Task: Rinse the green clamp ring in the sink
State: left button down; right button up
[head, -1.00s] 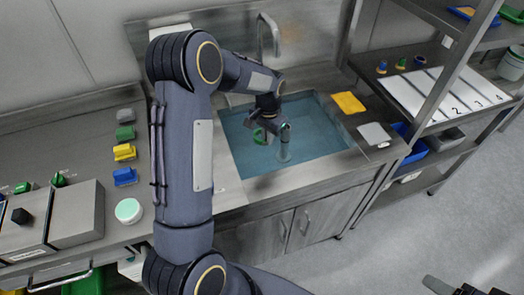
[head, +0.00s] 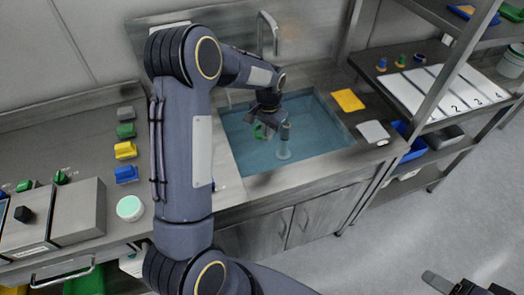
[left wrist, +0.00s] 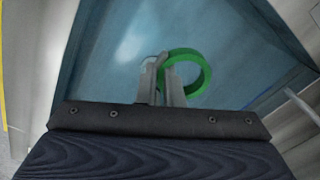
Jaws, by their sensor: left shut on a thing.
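The green clamp ring (head: 259,131) is a small open ring, held inside the sink (head: 243,152) over or in the blue water. My left gripper (head: 266,122) is shut on it and points down into the basin. In the left wrist view the ring (left wrist: 207,72) sticks out to the right of the closed fingers (left wrist: 162,72), gripped at its left side. I cannot tell whether the ring touches the water. An upright pipe (head: 284,143) stands in the basin just right of the ring. My right gripper (head: 455,284) shows only in part at the lower right; its jaws are unclear.
A curved tap (head: 268,30) rises behind the basin. A yellow cloth (head: 348,100) and a grey pad (head: 373,132) lie on the sink's right edge.

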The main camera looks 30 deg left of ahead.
pick_arm(q)
jog(key=shift+r, duration=0.1)
jog(key=shift+r+p, duration=1.4)
jog(key=shift+r, duration=0.55)
